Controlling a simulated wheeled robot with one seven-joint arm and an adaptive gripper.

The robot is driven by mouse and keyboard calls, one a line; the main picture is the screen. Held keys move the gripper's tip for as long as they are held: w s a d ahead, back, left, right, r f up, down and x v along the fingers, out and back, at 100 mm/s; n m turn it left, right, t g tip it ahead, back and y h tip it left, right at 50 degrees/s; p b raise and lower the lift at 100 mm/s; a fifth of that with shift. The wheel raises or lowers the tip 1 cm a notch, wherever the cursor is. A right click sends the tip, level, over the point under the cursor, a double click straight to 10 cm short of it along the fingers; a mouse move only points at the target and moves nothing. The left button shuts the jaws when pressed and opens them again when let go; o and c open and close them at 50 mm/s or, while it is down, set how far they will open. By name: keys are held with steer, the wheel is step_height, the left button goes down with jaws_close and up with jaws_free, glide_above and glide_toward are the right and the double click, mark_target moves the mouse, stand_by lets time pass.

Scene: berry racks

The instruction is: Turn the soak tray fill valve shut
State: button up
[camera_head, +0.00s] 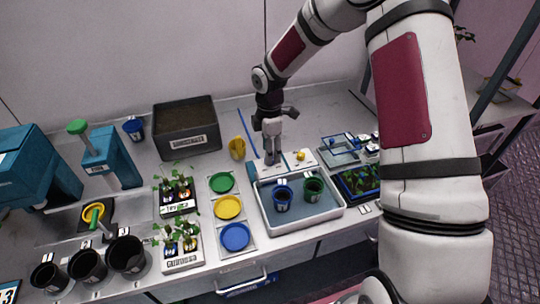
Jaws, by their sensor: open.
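The soak tray (334,222) is a pale grey shallow tray with a blue pot (282,197) and a green pot (313,188) standing in it. A white block (292,166) runs along its back edge. It carries a small yellow knob (301,156), which may be the fill valve or part of it; its turn position is too small to read. My gripper (273,160) points down over the block, left of the yellow knob. Its fingers are open and hide the part of the block behind them. Whether they touch anything there cannot be told.
A dark substrate bin (186,141) and a yellow cup (237,148) stand left of my gripper. Green, yellow and blue discs (235,237) lie left of the tray. Seedling trays (181,262) and black pots (87,266) are further left. A seedling tray (357,184) stands right.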

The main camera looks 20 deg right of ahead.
steer(key=shift+f, duration=1.4)
steer(key=shift+c, duration=0.2)
jaws_close()
